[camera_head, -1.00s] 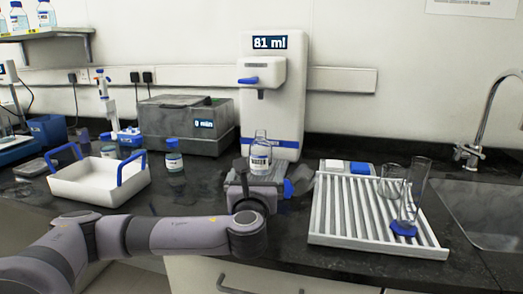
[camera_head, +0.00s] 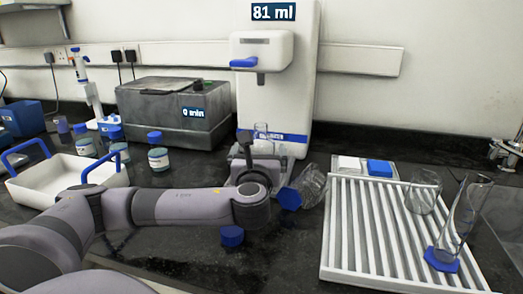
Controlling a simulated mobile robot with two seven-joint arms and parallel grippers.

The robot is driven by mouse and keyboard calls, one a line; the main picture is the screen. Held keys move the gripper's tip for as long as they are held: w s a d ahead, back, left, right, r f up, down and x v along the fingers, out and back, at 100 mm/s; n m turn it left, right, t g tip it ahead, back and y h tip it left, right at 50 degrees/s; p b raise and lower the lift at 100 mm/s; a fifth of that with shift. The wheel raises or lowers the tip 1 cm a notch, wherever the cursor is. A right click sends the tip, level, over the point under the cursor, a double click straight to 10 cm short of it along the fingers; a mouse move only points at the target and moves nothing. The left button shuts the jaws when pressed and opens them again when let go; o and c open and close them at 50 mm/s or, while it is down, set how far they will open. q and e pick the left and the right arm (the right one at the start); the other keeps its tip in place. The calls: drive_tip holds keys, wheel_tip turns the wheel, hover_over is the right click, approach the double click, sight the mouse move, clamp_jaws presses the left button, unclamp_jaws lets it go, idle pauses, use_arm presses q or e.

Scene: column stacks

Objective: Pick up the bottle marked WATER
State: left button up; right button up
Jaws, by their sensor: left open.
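My left gripper (camera_head: 262,160) is open at the foot of the white dispenser (camera_head: 277,100). Its arm comes in from the left and covers much of the counter before it. Several small blue-capped bottles (camera_head: 158,158) stand left of the gripper. No label reads clearly as WATER.
A white carrier with blue handles (camera_head: 50,178) stands at left, a grey water bath (camera_head: 175,108) behind. A ribbed white rack (camera_head: 345,235) at right carries a beaker (camera_head: 423,195) and a cylinder (camera_head: 460,215). A loose blue cap (camera_head: 232,236) lies in front of my arm.

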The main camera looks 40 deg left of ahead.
sight(261, 143)
use_arm(q)
drive_tip(key=shift+w+a, duration=0.45)
drive_tip(key=shift+w, duration=0.05)
drive_tip(key=shift+f+x, duration=0.2)
drive_tip(key=shift+x, duration=0.75)
drive_tip(key=shift+f+x, duration=0.15)
drive_tip(key=shift+x, duration=0.75)
drive_tip(key=shift+f+x, duration=0.2)
drive_tip(key=shift+x, duration=0.75)
drive_tip(key=shift+d, duration=0.1)
drive_tip(key=shift+c, duration=0.3)
drive_tip(key=shift+r, duration=0.1)
drive_tip(key=c, duration=1.3)
drive_tip(key=shift+r, duration=0.15)
